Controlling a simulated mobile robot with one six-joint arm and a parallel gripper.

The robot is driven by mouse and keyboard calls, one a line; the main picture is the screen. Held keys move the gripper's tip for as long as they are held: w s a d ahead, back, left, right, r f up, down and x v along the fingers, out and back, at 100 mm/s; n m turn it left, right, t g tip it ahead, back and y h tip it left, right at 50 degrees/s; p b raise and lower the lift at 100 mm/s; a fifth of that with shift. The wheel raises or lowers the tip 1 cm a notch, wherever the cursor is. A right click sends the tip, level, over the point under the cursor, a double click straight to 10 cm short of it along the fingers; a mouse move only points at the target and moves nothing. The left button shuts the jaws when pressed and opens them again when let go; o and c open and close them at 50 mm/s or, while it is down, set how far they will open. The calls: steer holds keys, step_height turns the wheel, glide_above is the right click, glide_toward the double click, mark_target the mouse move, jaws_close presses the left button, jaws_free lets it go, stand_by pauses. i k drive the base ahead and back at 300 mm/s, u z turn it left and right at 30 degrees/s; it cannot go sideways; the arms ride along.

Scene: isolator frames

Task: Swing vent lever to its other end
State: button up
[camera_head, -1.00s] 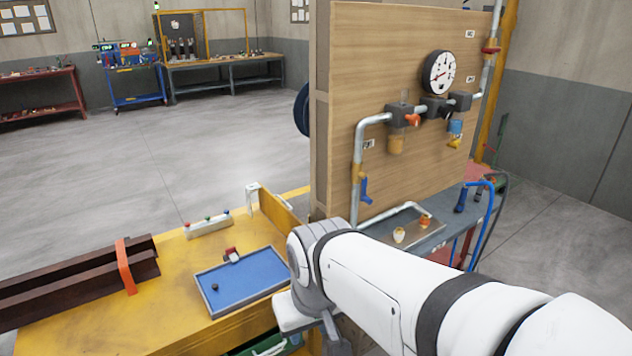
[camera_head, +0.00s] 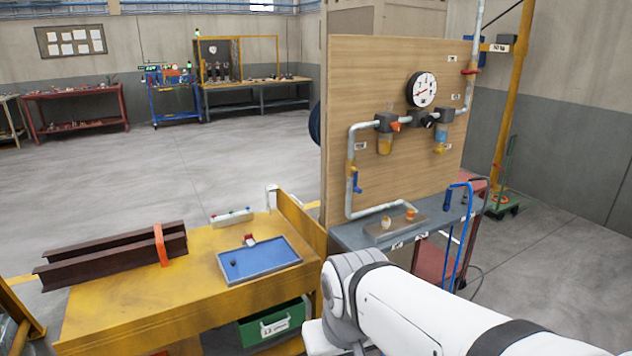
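The upright wooden panel (camera_head: 345,95) carries a pipe run with several small handles. A blue lever (camera_head: 356,183) hangs down on the left vertical pipe. An orange-red handle (camera_head: 395,126) sits by the left filter bowl, and a yellow one (camera_head: 438,150) is under the right bowl. A red handle (camera_head: 469,72) lies across the upper right pipe. The labels are too small to read, so I cannot tell which is the vent lever. My white arm reaches in from the lower right, in front of and below the panel. Its gripper fingers are not visible.
A round gauge (camera_head: 422,90) is on the panel. A grey bench (camera_head: 350,236) with a tray (camera_head: 374,233) stands below it. At left, a yellow table (camera_head: 130,305) holds a blue tray (camera_head: 259,264) and dark beams (camera_head: 105,262). Open floor lies behind.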

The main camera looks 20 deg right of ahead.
mark_target(356, 188)
steer(key=z, duration=0.55)
steer(key=i, duration=1)
steer(key=u, duration=0.3)
steer(key=k, duration=1.1)
steer(key=z, duration=0.95)
steer(key=i, duration=0.95)
steer(key=z, duration=0.05)
